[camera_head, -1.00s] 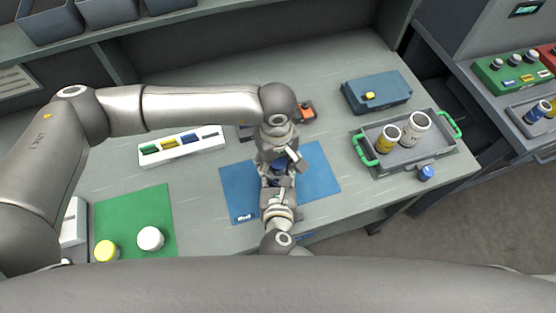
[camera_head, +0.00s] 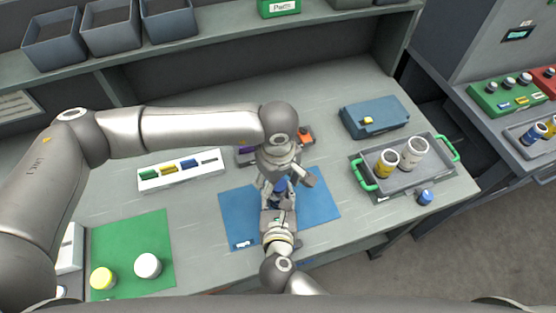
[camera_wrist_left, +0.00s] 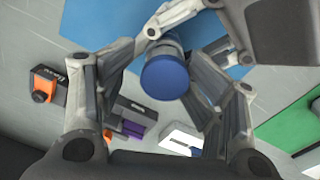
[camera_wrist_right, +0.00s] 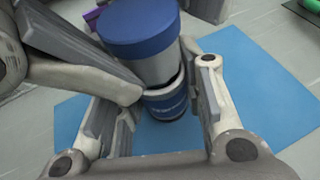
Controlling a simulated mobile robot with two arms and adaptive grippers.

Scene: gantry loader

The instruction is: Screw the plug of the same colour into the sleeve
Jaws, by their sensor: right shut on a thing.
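A blue-capped plug (camera_wrist_right: 138,38) with a grey metal body stands upright on the blue-banded sleeve (camera_wrist_right: 166,102). How far it is screwed in I cannot tell. In the left wrist view the round blue cap (camera_wrist_left: 165,79) lies between the fingers of my left gripper (camera_wrist_left: 165,70), which is open around it with a gap on the left side. In the head view my left gripper (camera_head: 284,184) is above the blue mat, largely hiding plug and sleeve. My right gripper (camera_wrist_right: 160,112) is shut on the sleeve from the front, and also shows in the head view (camera_head: 280,210).
The blue mat (camera_head: 320,205) lies under both grippers. A grey tray (camera_head: 432,172) at right holds yellow-banded and white sleeves; a small blue piece (camera_head: 425,197) stands beside it. A green mat (camera_head: 130,235) at left holds yellow-capped and white-capped pieces. A blue box (camera_head: 375,118) stands behind.

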